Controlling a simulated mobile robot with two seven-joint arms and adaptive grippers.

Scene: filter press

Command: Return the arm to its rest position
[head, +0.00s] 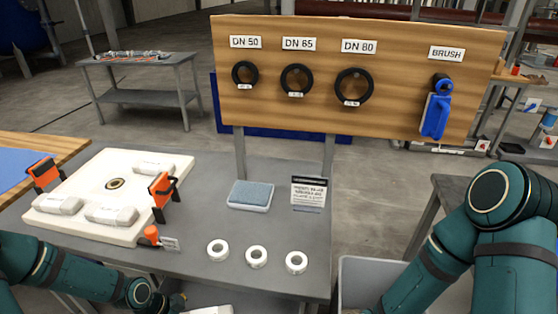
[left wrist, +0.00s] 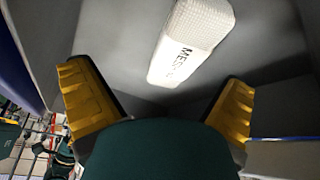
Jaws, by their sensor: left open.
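My left arm comes in low at the left of the head view. Its gripper is mostly cut off at the bottom edge there, with only a bit of yellow showing. In the left wrist view my left gripper (left wrist: 156,80) has its two yellow fingers wide apart with nothing held. A white textured block with partly readable lettering (left wrist: 193,38) lies on a grey surface beyond the fingers, apart from them. My right arm is bent at the right of the head view; its gripper is not visible.
A white plate (head: 95,172) with orange clamps lies on the grey table (head: 290,240). A blue pad (head: 250,195), a small sign (head: 308,192) and three white rings (head: 256,257) are also there. The wooden board (head: 400,75) holds black rings and a blue brush (head: 435,112). A grey bin (head: 375,272) stands right.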

